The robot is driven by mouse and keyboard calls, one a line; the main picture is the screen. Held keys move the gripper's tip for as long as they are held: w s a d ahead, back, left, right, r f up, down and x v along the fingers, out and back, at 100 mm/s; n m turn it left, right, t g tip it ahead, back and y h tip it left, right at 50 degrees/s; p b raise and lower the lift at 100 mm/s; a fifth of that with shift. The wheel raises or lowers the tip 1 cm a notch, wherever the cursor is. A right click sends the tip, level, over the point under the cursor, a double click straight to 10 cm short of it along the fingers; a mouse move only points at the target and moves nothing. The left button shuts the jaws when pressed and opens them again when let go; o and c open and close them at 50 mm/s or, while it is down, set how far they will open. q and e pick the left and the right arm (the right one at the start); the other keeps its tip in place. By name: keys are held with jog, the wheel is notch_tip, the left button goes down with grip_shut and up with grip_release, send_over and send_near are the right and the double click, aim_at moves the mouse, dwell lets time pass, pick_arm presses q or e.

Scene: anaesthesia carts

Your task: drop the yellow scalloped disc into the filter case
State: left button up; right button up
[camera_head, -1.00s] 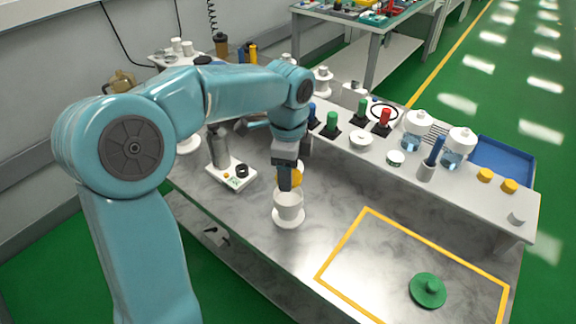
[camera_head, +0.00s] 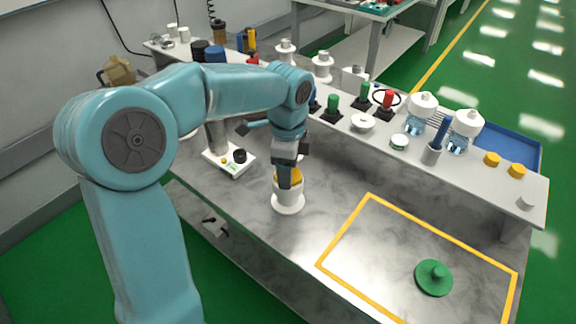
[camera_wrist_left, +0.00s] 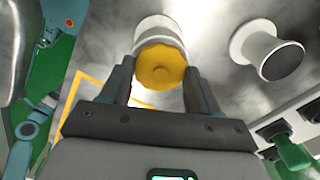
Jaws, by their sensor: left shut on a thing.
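The yellow scalloped disc (camera_head: 294,174) is at the mouth of a white cup-like case on a round foot, which I take as the filter case (camera_head: 288,200). My left gripper (camera_head: 286,181) points down over the case and is shut on the disc. In the left wrist view, the disc (camera_wrist_left: 160,68) sits between the two fingers (camera_wrist_left: 160,80), with the white case (camera_wrist_left: 160,30) right beyond it. The disc overlaps the mouth; I cannot tell whether it touches the rim. My right gripper is not in view.
A green knobbed lid (camera_head: 434,278) lies inside a yellow outlined area (camera_head: 345,232) on the bench. A small white device (camera_head: 228,160) stands left of the case. A raised shelf (camera_head: 470,170) with bottles, stoppers and a blue tray (camera_head: 500,150) runs behind. The bench between is clear.

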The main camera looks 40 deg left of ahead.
pick_arm(q)
jog(key=o, duration=1)
jog(key=shift+s+r, duration=0.1)
jog(key=shift+o, duration=0.5)
notch_tip(320, 180, up, 16)
jog(key=p, duration=0.2)
jog(key=shift+r+p, duration=0.15)
jog(key=shift+p, duration=0.25)
jog(key=shift+s, duration=0.15)
